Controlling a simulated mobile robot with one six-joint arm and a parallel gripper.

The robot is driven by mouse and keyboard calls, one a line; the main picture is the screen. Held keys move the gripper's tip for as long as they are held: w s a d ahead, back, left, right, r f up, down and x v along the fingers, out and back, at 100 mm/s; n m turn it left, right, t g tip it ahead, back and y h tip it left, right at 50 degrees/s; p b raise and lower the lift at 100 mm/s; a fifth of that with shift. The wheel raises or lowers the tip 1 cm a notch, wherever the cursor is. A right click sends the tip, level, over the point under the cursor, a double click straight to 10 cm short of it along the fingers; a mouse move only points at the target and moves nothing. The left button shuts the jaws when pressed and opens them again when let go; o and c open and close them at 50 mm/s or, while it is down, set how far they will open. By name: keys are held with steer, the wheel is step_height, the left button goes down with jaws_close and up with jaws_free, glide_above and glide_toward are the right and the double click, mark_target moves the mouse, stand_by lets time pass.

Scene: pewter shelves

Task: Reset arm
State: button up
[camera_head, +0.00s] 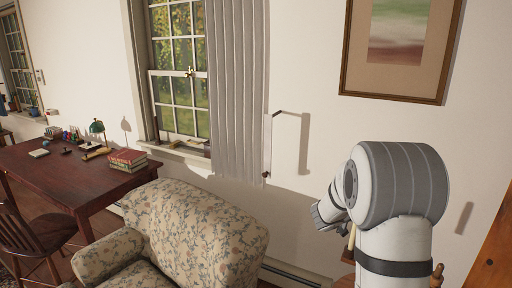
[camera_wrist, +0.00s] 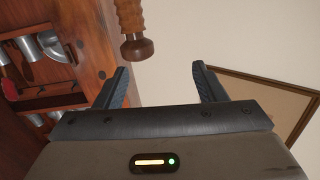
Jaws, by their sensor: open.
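My gripper (camera_wrist: 160,88) shows in the wrist view with its two dark fingers spread apart and nothing between them. A turned wooden post end (camera_wrist: 137,46) hangs into the picture above the left finger; I cannot tell how far beyond the fingers it is. In the head view my white and grey arm stands at the right, bent at a large joint, in front of the wall. The gripper's fingers cannot be made out there.
A floral armchair (camera_head: 195,235) stands left of my arm. A dark red desk (camera_head: 75,178) with books (camera_head: 128,159) and a wooden chair (camera_head: 28,238) are farther left. A framed picture (camera_head: 349,85) hangs above my arm. Wooden shelving (camera_wrist: 90,70) with metal utensils is close at the left in the wrist view.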

steer(key=s+a+r+n+t+y, duration=0.15)
steer(key=a+n+t+y, duration=0.7)
steer(key=a+y, duration=1)
steer(key=s+a+f+n+g, duration=0.2)
steer(key=s+a+g, duration=0.1)
steer(key=s, duration=0.5)
steer(key=s+a+f+n+g+h, duration=0.1)
steer(key=s+a+f+n+g, duration=0.1)
steer(key=s, duration=0.7)
steer(key=s+a+f+n+g, duration=0.2)
steer(key=s+g, duration=0.4)
steer(key=s, duration=0.3)
steer(key=shift+a+f+h, duration=0.3)
steer(key=shift+a+h, duration=0.05)
steer(key=shift+a, duration=0.55)
steer(key=shift+n, duration=0.25)
